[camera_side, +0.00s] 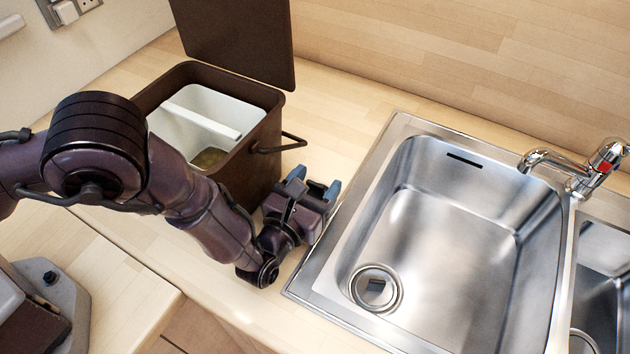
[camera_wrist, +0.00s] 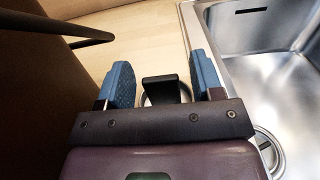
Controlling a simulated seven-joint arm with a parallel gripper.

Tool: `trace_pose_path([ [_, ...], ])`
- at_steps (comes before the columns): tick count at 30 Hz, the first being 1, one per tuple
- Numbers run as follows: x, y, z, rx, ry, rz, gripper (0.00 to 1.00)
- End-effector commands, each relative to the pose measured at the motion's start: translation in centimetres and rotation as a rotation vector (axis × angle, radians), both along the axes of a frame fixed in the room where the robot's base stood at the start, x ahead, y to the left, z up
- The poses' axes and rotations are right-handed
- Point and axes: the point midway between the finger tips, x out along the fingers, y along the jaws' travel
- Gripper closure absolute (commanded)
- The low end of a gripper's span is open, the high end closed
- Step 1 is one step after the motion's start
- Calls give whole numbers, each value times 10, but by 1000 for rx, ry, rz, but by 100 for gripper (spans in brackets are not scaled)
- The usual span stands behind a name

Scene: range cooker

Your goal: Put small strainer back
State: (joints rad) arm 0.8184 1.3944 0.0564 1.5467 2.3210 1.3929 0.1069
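The small strainer appears to be the round silvery piece with a black upright tab (camera_wrist: 161,91) on the counter in the wrist view. It is hidden behind my gripper in the side view. My gripper (camera_side: 316,181) is low over the counter, between the brown bin and the sink's left edge. In the wrist view, its blue fingers (camera_wrist: 162,78) are spread to either side of the black tab, with a gap on each side. The small basin (camera_side: 606,250) is at the right edge of the side view, with a drain ring (camera_side: 583,341) partly cut off.
The large basin (camera_side: 440,255) has a round drain (camera_side: 376,288) with a dark piece in its middle. The brown bin (camera_side: 262,150) stands close to my gripper, lid up, its dark handle (camera_side: 285,146) sticking out. The tap (camera_side: 580,168) is at the far right.

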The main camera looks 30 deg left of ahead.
Motion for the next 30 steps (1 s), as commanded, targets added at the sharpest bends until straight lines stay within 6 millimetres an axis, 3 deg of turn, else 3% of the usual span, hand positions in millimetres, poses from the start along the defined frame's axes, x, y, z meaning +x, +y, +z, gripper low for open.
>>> trace_pose_path([
  [8,0,0,4,-1,1,1,40],
  [11,-13,-1,3,2,4,-3,40],
  [24,-101,0,3,2,1,-4,40],
  [30,-119,0,3,0,0,-1,40],
])
